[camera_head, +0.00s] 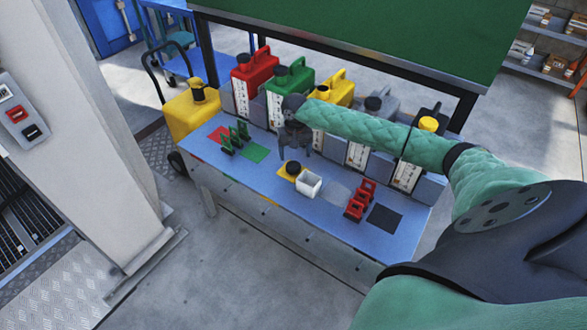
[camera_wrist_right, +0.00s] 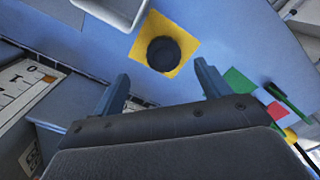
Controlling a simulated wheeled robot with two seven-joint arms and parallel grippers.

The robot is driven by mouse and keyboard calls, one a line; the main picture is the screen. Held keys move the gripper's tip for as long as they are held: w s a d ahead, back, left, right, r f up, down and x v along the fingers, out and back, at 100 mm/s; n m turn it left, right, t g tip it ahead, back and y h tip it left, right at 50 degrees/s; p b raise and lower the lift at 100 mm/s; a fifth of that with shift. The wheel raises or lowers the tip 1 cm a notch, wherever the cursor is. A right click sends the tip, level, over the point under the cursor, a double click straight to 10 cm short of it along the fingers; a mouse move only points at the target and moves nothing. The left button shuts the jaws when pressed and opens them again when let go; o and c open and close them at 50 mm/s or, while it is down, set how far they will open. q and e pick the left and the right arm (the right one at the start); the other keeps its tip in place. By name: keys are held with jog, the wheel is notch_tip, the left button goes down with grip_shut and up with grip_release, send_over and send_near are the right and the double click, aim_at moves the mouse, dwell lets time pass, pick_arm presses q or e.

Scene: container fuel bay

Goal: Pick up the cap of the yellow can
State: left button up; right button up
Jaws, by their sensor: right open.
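A round black cap (camera_head: 293,168) lies on a yellow square mat (camera_head: 284,174) on the blue bench. The cap also shows in the right wrist view (camera_wrist_right: 163,53), on its yellow mat (camera_wrist_right: 142,46). The yellow can (camera_head: 341,89) stands in the row at the back of the bench, partly hidden by my right arm; I cannot tell clearly what is on its neck. My right gripper (camera_head: 294,150) is open and empty above the bench, a little behind the cap. In the wrist view the cap appears beyond and between its spread fingers (camera_wrist_right: 160,88). My left gripper is not in view.
A white open box (camera_head: 308,184) stands just right of the cap. Red (camera_head: 254,75) and green (camera_head: 290,80) cans are in the row. A larger yellow container (camera_head: 189,118) stands left of the bench.

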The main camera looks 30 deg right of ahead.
aim_at(294, 166)
notch_tip(294, 166, down, 2)
jog(key=shift+a+f, duration=0.1)
jog(key=shift+f, duration=0.1)
jog(key=f, duration=0.4)
jog(key=shift+w+a+f+p, duration=0.1)
jog(key=shift+w+f+p, duration=0.1)
jog(key=shift+p, duration=0.15)
jog(key=shift+f, duration=0.35)
jog(key=c, duration=1.1)
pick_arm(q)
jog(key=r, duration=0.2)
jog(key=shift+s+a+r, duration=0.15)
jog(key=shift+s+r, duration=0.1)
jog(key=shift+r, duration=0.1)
pick_arm(e)
jog(key=shift+o, duration=0.2)
jog(key=shift+r, duration=0.15)
